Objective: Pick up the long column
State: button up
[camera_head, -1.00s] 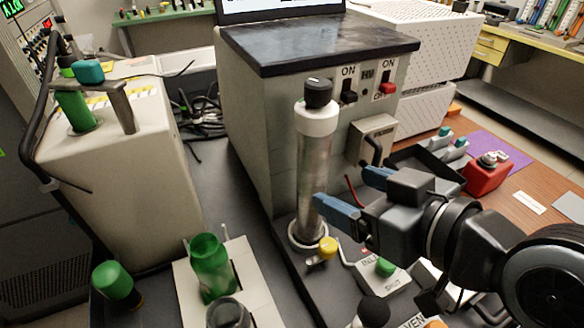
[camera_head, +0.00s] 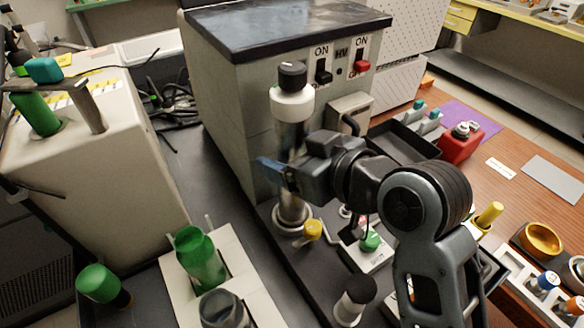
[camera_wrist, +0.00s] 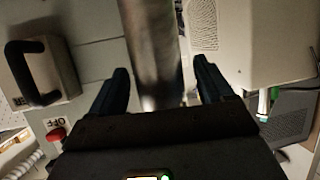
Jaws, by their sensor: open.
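The long column (camera_head: 292,140) is a silvery metal cylinder with a white collar and a black knob on top. It stands upright on a round base in front of the grey HV box. My gripper (camera_head: 274,172) is at the column's lower-middle part, with blue fingers. In the wrist view the column (camera_wrist: 153,55) stands between the two open fingers of my gripper (camera_wrist: 160,85), with a visible gap on both sides. My gripper hides part of the column in the head view.
The HV box (camera_head: 240,110) with switches stands right behind the column. A yellow knob (camera_head: 313,230) is close to its base. A green bottle (camera_head: 200,258) and a grey one stand in a white holder at front left. A black-topped valve (camera_head: 355,298) is in front.

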grip_shut()
dwell(0.7)
jog(key=shift+r, duration=0.2)
